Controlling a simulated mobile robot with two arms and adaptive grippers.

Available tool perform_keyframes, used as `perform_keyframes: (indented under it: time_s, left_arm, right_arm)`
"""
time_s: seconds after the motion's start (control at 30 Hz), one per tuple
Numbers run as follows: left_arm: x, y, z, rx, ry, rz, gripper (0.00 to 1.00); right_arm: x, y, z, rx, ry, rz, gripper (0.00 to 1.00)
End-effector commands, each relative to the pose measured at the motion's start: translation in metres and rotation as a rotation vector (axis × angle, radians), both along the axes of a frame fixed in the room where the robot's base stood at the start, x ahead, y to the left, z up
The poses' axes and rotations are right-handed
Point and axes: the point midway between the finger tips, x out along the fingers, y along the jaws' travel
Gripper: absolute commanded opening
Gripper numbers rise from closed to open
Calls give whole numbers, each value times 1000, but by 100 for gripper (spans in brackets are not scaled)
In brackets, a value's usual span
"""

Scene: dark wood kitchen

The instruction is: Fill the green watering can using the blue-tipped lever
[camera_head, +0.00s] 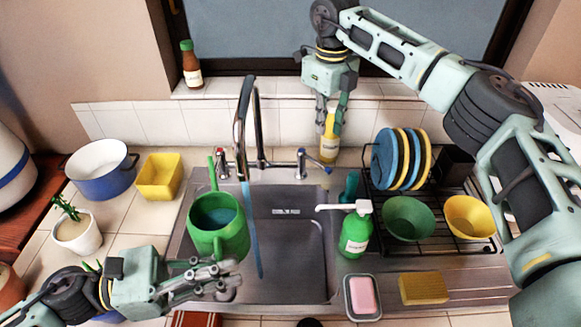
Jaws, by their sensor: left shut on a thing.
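The green watering can (234,240) is over the left part of the sink, with its spout up at the back. My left gripper (228,278) is shut at its near side, the grip partly hidden. A chrome tap (251,105) arches above. A blue stream (254,235) falls from it along the can's right edge to the sink floor; whether any enters the can is unclear. The blue-tipped lever (325,168) is right of the tap, pointing right and toward me. My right gripper (332,128) points down behind and above the lever, fingers apart, not touching it.
A yellow bottle (329,148) stands behind the lever, by my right fingers. The red-tipped lever (221,163) is left of the tap. A green soap dispenser (356,232) and a dish rack (450,220) with plates and bowls are right.

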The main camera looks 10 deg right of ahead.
Motion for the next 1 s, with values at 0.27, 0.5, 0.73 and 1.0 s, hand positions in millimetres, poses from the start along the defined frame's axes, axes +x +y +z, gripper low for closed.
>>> perform_keyframes:
  time_s: [0.27,0.5,0.73,1.0]
  left_arm:
    - [0,-1,2,-3,-6,-1,0]
    - [0,-1,3,-4,-6,-2,0]
    - [0,-1,3,-4,-6,-2,0]
    - [0,-1,3,-4,-6,-1,0]
  right_arm:
    - [3,-9,-4,-65,-20,299,0]
    - [9,-23,-10,-180,-17,794,0]
    - [14,-36,-12,-288,31,1233,0]
    - [17,-43,-13,-355,85,1517,0]
